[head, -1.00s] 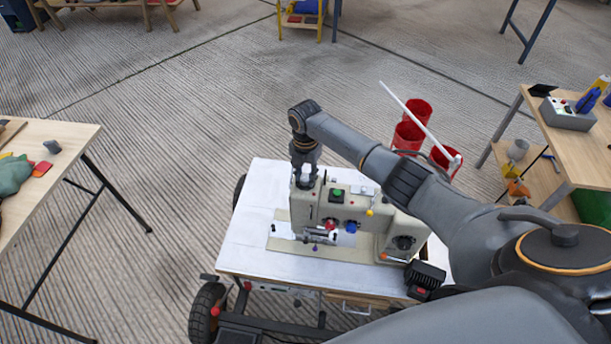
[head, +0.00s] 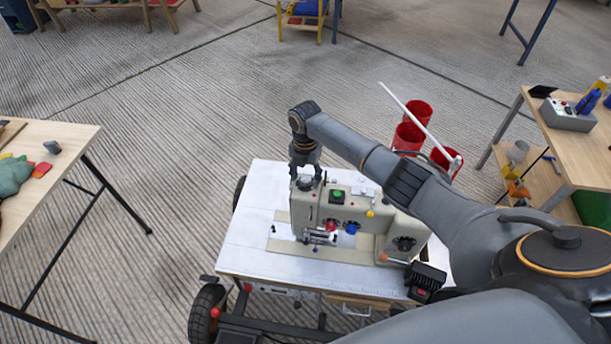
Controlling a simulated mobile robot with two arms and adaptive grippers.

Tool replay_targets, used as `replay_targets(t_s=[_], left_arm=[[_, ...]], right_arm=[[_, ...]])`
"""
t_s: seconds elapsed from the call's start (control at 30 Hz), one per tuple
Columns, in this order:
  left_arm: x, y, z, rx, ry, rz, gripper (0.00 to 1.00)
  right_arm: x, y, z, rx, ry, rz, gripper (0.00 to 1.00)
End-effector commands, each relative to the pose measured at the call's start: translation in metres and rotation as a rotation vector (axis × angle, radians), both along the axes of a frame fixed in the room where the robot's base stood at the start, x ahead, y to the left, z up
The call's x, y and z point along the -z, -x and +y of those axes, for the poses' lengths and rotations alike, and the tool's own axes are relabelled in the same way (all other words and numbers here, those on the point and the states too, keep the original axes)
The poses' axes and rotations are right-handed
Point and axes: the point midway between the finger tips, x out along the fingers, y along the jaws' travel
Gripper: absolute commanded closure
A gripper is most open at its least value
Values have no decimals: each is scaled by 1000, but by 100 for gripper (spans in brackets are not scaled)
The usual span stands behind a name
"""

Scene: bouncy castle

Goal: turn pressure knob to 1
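A beige sewing machine (head: 377,222) stands on a white-topped cart. A small grey knob (head: 305,184), likely the pressure knob, sits on top of its left end; its markings are too small to read. My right gripper (head: 305,178) points down over this knob. Its fingers appear spread, one on each side of the knob, and I see no clear grip on it. The machine also has a green button (head: 338,193), a red knob (head: 331,224), a blue knob (head: 351,228) and a dark handwheel (head: 404,243). My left gripper is not in view.
The white cart top (head: 245,240) is clear left of the machine. Red buckets (head: 408,136) stand behind the cart. A wooden table (head: 60,140) is at the left, and another table (head: 570,150) with a grey control box (head: 566,115) is at the right.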

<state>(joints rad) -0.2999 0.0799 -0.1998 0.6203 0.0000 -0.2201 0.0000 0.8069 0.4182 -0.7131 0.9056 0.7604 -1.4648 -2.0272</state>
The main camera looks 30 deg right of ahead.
Motion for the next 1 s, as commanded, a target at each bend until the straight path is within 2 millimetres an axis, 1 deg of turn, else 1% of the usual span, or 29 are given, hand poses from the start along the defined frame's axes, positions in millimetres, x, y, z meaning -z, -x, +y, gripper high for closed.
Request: replay_targets(t_s=[0.17,0.27,0.37,0.7,0.83,1.0], left_arm=[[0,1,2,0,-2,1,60],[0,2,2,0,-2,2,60],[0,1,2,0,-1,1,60],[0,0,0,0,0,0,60],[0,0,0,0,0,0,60],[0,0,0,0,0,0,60]], right_arm=[[0,0,0,1,0,0,46],[-5,0,-1,1,1,-1,46],[-18,-1,-1,1,0,-3,46],[-89,-1,0,0,0,-4,46],[-108,-1,0,0,0,-3,46],[-119,0,0,0,-1,-1,46]])
